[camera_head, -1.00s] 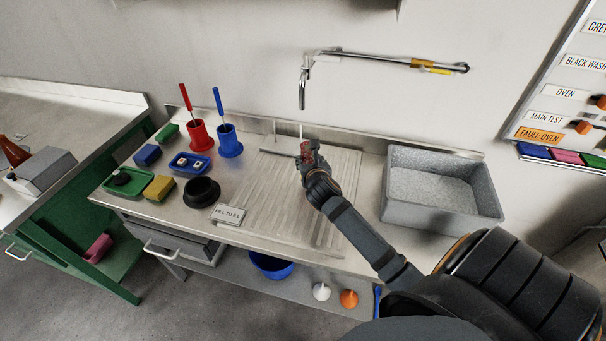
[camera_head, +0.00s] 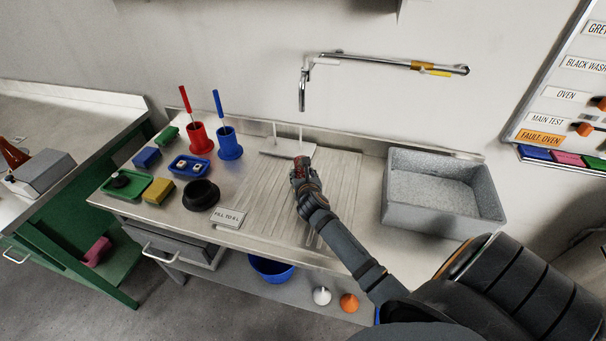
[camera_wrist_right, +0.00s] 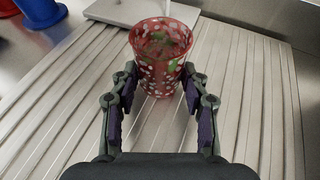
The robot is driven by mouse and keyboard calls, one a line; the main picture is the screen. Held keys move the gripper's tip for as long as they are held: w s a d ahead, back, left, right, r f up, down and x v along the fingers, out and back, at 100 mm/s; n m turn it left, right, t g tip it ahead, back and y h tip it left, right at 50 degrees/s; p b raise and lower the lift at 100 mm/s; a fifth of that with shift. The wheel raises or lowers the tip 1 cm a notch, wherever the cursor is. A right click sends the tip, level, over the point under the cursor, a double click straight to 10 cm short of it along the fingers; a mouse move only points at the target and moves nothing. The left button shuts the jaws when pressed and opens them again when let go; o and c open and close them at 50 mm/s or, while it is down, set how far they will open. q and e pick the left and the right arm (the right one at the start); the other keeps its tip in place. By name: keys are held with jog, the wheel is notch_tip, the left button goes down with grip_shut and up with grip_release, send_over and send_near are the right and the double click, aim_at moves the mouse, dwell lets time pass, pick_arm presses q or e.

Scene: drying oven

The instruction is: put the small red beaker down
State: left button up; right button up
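The small red beaker (camera_wrist_right: 160,62) has white spots and green bits showing inside. It is upright between the fingertips of my right gripper (camera_wrist_right: 160,90), which appear to touch its sides. In the head view the beaker (camera_head: 301,163) shows small at the end of my right arm, over the ribbed drainboard (camera_head: 262,205). I cannot tell whether its base touches the ribs. My left gripper is not in view.
A grey basin (camera_head: 440,215) stands right of the drainboard. A tap (camera_head: 303,90) hangs above. A flat grey plate (camera_wrist_right: 140,12) lies behind the beaker. Left are red (camera_head: 199,138) and blue (camera_head: 229,143) holders, a black bowl (camera_head: 201,195) and a sign (camera_head: 228,216). Ribbed board around the beaker is clear.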

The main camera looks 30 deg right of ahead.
jog(key=o, duration=0.4)
jog(key=shift+r, duration=0.2)
jog(key=v, duration=1.2)
jog(key=shift+f, duration=0.1)
